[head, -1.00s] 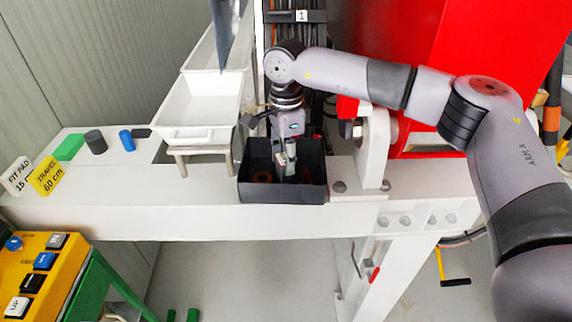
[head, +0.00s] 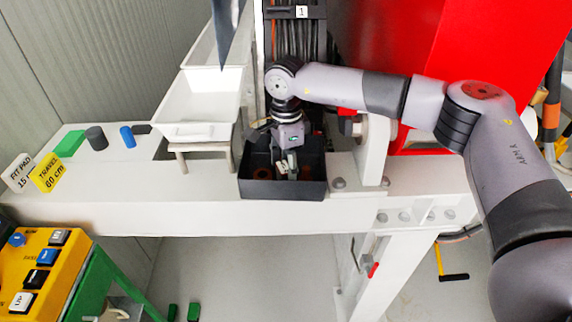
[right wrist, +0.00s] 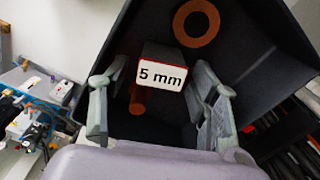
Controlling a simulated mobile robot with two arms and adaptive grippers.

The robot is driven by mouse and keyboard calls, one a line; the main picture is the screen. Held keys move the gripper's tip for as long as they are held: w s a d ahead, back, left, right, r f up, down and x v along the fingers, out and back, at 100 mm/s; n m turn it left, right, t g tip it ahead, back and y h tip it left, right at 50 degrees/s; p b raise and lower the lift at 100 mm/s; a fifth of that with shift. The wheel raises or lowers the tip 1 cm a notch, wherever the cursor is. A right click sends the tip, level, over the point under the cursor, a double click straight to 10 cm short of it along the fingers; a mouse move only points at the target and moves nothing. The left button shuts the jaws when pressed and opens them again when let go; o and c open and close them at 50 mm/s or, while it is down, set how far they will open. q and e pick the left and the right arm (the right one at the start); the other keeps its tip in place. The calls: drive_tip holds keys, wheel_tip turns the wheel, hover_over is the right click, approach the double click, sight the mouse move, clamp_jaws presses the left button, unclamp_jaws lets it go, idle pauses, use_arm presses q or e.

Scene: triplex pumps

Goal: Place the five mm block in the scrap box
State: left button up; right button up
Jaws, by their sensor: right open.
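The 5 mm block (right wrist: 170,68) is dark, with a white label edged in red. In the right wrist view it lies between the open fingers of my right gripper (right wrist: 158,92), with dark gaps at both sides. The black scrap box (head: 283,190) stands on the white beam. In the head view my right gripper (head: 287,166) points down into this box, which also shows in the right wrist view (right wrist: 262,62) around the block. I cannot tell whether the block rests on the box floor. My left gripper is out of view.
Orange-brown rings (right wrist: 197,24) lie in the box. A white tray (head: 200,104) stands left of it. Green, grey and blue pieces lie further left, near a yellow sign (head: 46,174). A bearing support (head: 375,150) and red machine (head: 440,60) are close on the right.

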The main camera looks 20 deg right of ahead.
sight(286, 166)
drive_tip(key=shift+r, duration=0.4)
wheel_tip(286, 166, up, 12)
drive_tip(key=b, duration=0.3)
drive_tip(key=shift+f+b, duration=0.25)
drive_tip(key=shift+b, duration=0.05)
drive_tip(key=shift+f, duration=0.1)
